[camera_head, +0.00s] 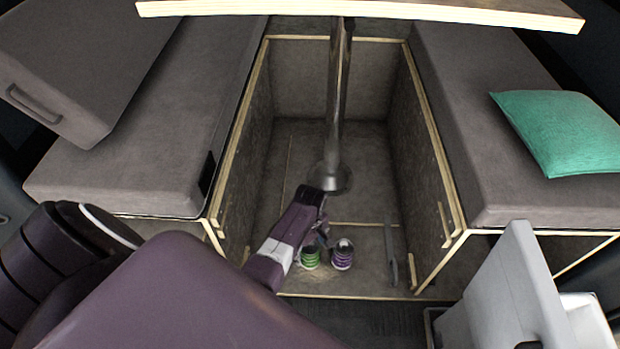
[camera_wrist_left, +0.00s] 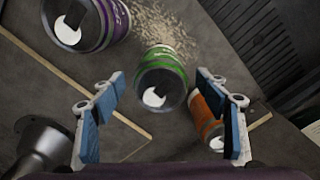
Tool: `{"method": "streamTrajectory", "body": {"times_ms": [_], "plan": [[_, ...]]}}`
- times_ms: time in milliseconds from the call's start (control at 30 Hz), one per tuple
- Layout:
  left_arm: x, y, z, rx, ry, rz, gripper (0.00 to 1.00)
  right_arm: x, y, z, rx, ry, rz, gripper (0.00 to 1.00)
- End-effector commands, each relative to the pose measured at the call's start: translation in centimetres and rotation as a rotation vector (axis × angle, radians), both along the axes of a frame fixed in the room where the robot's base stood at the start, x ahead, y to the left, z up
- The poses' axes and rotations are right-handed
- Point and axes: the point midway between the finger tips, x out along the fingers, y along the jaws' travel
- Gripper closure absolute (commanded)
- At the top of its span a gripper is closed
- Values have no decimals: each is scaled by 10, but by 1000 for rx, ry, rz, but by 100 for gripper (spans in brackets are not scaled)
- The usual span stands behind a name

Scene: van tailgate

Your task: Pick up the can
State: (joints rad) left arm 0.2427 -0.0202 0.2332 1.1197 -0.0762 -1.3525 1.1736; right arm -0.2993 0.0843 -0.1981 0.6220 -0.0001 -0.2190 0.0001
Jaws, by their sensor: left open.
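A green can (camera_head: 310,258) and a purple can (camera_head: 343,254) stand side by side on the floor between the benches. In the left wrist view the green can (camera_wrist_left: 162,77) is ahead of the gap between my fingers. The purple can (camera_wrist_left: 88,22) is at the upper left there. An orange can (camera_wrist_left: 205,112) is partly hidden behind the right finger; I cannot make it out in the head view. My left gripper (camera_head: 315,238) reaches down close to the green can. Its fingers (camera_wrist_left: 158,92) are open and empty. My right gripper is not in view.
A metal table post (camera_head: 338,110) rises from the floor just behind the cans. Bench cushions (camera_head: 480,130) flank the floor well, and a tabletop edge (camera_head: 360,10) hangs above. A grey strip (camera_head: 391,257) lies right of the cans. A teal pillow (camera_head: 560,133) is on the right bench.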

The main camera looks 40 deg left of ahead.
Motion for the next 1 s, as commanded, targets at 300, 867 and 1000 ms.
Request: {"method": "streamTrajectory", "body": {"times_ms": [300, 867, 1000], "plan": [[0, 0, -13, 0, -1, 0, 32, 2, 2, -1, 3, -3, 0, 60], [0, 0, -13, 0, 0, -1, 82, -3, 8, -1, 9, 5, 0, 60], [0, 0, -12, 1, -2, -1, 89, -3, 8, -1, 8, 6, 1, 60]]}}
